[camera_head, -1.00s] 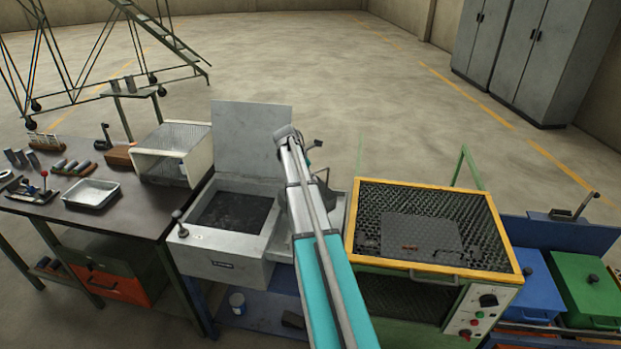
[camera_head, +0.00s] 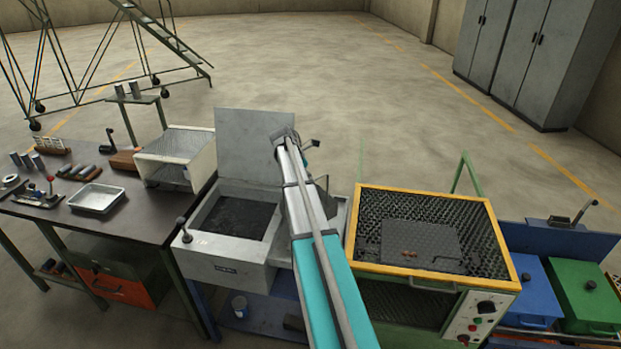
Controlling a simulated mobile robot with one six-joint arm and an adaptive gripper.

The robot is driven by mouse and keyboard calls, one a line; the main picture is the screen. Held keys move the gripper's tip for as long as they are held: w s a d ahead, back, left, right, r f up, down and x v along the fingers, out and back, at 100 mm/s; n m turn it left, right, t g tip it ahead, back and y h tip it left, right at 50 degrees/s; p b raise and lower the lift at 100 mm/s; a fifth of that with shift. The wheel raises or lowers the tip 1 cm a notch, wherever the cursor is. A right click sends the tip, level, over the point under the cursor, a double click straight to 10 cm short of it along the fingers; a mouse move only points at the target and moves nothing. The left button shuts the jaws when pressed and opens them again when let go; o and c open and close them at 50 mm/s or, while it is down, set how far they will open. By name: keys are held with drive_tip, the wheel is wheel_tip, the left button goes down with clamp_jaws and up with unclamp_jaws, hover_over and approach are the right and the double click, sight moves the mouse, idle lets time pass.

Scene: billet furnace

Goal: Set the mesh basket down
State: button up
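I cannot pick out the mesh basket for certain. My teal and grey arm (camera_head: 322,255) reaches forward over the middle of the work line, and its wrist is at the right of an upright grey lid. My gripper is hidden behind the arm, so its fingers and anything in them do not show. Left of the arm is an open grey tank (camera_head: 220,249) with a dark inside. Part of another grey metal surface shows just right of the arm, mostly covered by it.
A yellow-framed unit (camera_head: 428,274) with a mesh top holds a grey plate (camera_head: 425,240) at the right. A white mesh-lined box (camera_head: 179,143) and a metal tray (camera_head: 97,198) stand on the dark bench at left. Blue (camera_head: 525,290) and green (camera_head: 585,295) lidded bins are at far right.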

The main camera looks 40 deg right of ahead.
drive_tip(key=p+v, duration=0.6)
drive_tip(key=v, duration=0.2)
drive_tip(key=shift+p, duration=0.4)
drive_tip(key=shift+r, duration=0.1)
drive_tip(key=shift+a, duration=0.15)
idle(0.5)
drive_tip(key=s+a+m+t+y, duration=0.1)
drive_tip(key=s+a+m, duration=0.5)
drive_tip(key=a, duration=0.7)
drive_tip(key=s+a+f+m+t+y, duration=0.1)
drive_tip(key=s+a+m, duration=0.4)
drive_tip(key=a, duration=0.8)
drive_tip(key=s+a+f+m+t+y, duration=0.1)
drive_tip(key=s+a+m+y, duration=0.1)
drive_tip(key=s+a+m, duration=0.4)
drive_tip(key=s+a, duration=0.5)
drive_tip(key=a, duration=0.2)
drive_tip(key=shift+m, duration=0.3)
